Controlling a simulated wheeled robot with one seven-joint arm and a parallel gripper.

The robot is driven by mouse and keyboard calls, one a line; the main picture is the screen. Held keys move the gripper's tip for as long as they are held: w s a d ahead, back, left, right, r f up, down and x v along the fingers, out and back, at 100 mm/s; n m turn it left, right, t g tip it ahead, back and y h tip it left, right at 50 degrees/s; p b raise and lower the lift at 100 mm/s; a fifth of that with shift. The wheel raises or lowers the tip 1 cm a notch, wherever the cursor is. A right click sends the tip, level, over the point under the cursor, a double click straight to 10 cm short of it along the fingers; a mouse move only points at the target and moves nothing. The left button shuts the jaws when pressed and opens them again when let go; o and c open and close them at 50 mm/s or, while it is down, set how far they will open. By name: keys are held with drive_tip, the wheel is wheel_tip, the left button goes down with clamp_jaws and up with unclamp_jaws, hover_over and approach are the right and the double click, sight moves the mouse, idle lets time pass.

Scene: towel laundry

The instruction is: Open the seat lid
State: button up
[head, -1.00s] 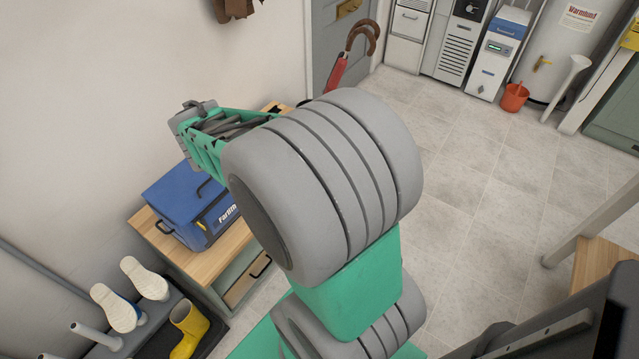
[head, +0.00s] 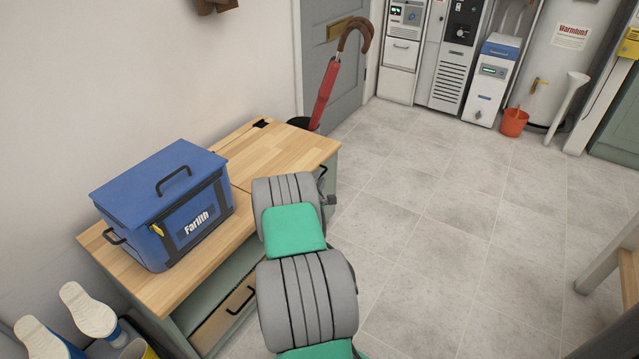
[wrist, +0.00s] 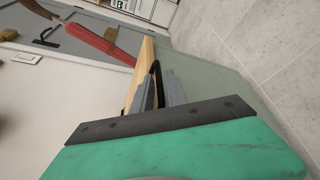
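The bench has a pale wooden top. Its right section, the seat lid (head: 285,148), lies flat and closed, split by a seam from the section under the blue box. A black handle (head: 322,172) shows at the lid's front edge, partly behind my arm. In the wrist view, the lid's wooden edge (wrist: 139,78) runs just beyond my gripper (wrist: 160,88). Its two grey fingers stand apart, with the black loop handle between them; I cannot tell whether they touch it. In the head view my arm mostly hides the gripper.
A blue cooler box (head: 165,205) stands on the bench's left section. A red umbrella (head: 326,95) stands behind the bench's far end, near the grey door (head: 340,70). White boots (head: 85,310) are at lower left. The tiled floor (head: 450,210) to the right is clear.

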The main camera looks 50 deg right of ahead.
drive_tip(key=shift+w+d+f, duration=0.1)
drive_tip(key=shift+w+d, duration=0.15)
drive_tip(key=shift+d, duration=0.3)
drive_tip(key=shift+c, duration=0.6)
clamp_jaws()
idle(0.5)
